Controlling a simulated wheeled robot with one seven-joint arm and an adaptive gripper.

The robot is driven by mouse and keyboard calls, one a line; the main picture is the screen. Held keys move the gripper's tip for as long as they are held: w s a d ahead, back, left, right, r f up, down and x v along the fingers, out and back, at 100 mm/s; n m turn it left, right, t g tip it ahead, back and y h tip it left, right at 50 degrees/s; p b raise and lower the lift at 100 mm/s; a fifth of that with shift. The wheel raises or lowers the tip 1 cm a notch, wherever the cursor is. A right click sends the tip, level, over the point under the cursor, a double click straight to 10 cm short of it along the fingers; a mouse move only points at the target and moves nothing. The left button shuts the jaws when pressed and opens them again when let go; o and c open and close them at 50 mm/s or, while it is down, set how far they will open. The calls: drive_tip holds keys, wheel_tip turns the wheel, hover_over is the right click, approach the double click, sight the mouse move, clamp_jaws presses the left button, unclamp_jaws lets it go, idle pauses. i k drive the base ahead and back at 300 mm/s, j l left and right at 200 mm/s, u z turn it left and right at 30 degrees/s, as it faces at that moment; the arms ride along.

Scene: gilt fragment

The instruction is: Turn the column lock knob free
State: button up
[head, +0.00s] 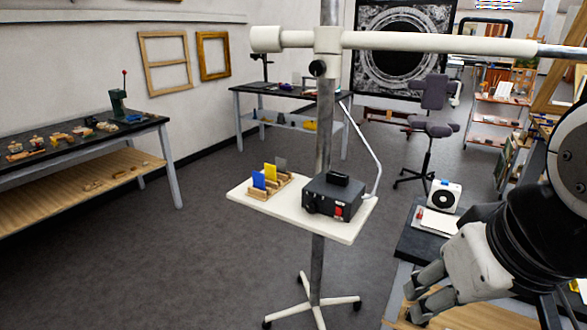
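The column lock knob (318,68) is a small black round knob. It sits on the white clamp (328,45) where the horizontal white boom (400,41) crosses the upright metal column (325,125). My gripper (412,304) is at the lower right, in the foreground, well below and to the right of the knob and apart from it. Its two grey fingers point down and left with a gap between them, and nothing shows in them. Whether the knob is tight or loose cannot be seen.
A white shelf (340,229) on the column carries a black box (334,195) and a rack with coloured cards (270,178). A thin white curved arm (366,145) rises beside the box. The stand's feet (313,305) spread over the floor. Open floor (200,250) lies to the left.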

sight(317, 68)
drive_tip(key=i+j, duration=0.75)
drive_tip(key=j, duration=0.2)
drive_tip(key=l+z, duration=0.05)
